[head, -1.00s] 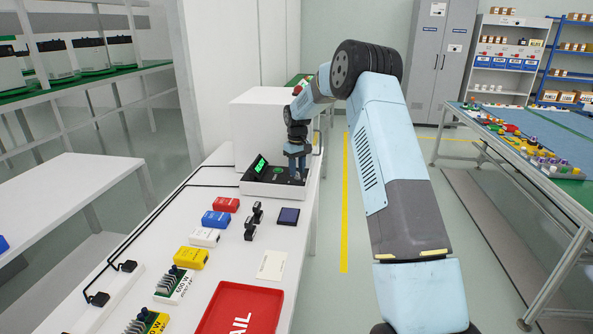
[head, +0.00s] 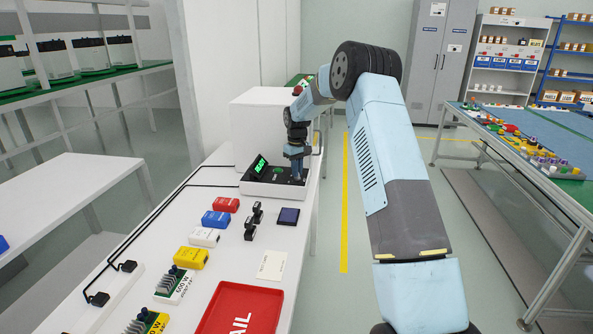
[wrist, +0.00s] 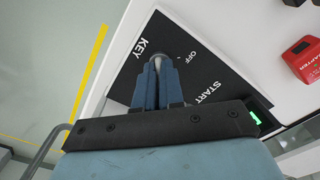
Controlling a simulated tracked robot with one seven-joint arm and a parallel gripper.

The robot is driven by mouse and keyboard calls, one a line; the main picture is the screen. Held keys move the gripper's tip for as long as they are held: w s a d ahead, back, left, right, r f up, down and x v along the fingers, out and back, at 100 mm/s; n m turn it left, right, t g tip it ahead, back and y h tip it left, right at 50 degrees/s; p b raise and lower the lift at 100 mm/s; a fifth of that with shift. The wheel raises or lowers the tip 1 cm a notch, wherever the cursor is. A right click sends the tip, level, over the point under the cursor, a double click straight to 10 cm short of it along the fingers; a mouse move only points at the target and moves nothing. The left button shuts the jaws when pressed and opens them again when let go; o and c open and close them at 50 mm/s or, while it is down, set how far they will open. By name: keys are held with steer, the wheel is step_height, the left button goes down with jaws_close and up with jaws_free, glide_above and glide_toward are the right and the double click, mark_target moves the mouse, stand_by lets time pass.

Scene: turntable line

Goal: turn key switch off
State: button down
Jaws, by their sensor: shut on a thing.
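The key switch (wrist: 158,62) is a small grey key on a black panel (wrist: 200,72) marked KEY, OFF and START in the wrist view. My gripper (wrist: 161,66) is shut on the key, with its blue fingers on either side of it. The fingers hide most of the key, so its exact angle is hard to tell. In the head view my gripper (head: 298,179) points down at the right end of the white control box (head: 262,190).
A white cabinet (head: 258,130) stands just behind the control box. Red, blue, white and yellow blocks, black clips and a red tray (head: 240,312) lie nearer on the white bench (head: 180,225). A floor aisle lies to the right of the bench.

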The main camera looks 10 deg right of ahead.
steer(key=shift+n, duration=0.3)
steer(key=n, duration=0.3)
steer(key=shift+n, duration=0.3)
steer(key=n, duration=0.4)
steer(key=shift+d+r+n, duration=0.1)
steer(key=shift+n, duration=0.2)
steer(key=n, duration=0.8)
steer(key=shift+w+r+n, duration=0.1)
steer(key=shift+n, duration=0.2)
